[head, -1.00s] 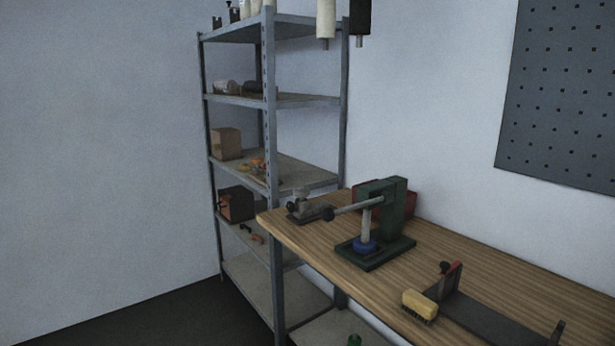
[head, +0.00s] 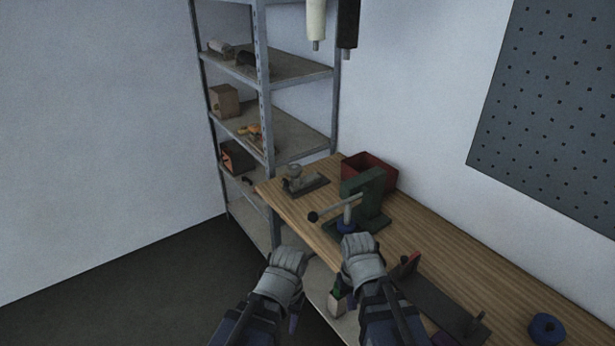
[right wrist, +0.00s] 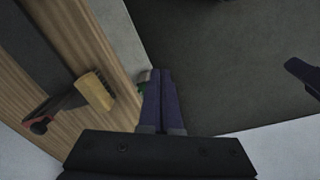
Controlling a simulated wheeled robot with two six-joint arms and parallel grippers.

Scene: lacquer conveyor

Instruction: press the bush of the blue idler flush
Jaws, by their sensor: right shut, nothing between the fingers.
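The blue idler (head: 346,227) sits on the base of the green arbor press (head: 368,194), under its grey ram (head: 348,213). The press lever (head: 336,208) points left, its dark knob at the end. My right forearm hides part of the idler's near side. Its bush cannot be made out. My right gripper (right wrist: 160,72) is shut and empty, beside the bench's front edge; it also shows in the head view (head: 350,300), below and in front of the press. My left gripper (head: 293,323) hangs left of it, mostly hidden behind its wrist.
A second blue ring (head: 547,328) lies on the bench at the right. A red bin (head: 367,168) stands behind the press, a grey fixture (head: 300,181) left of it. A yellow brush (right wrist: 98,92) lies near the bench edge. A shelf rack (head: 263,90) stands at the left.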

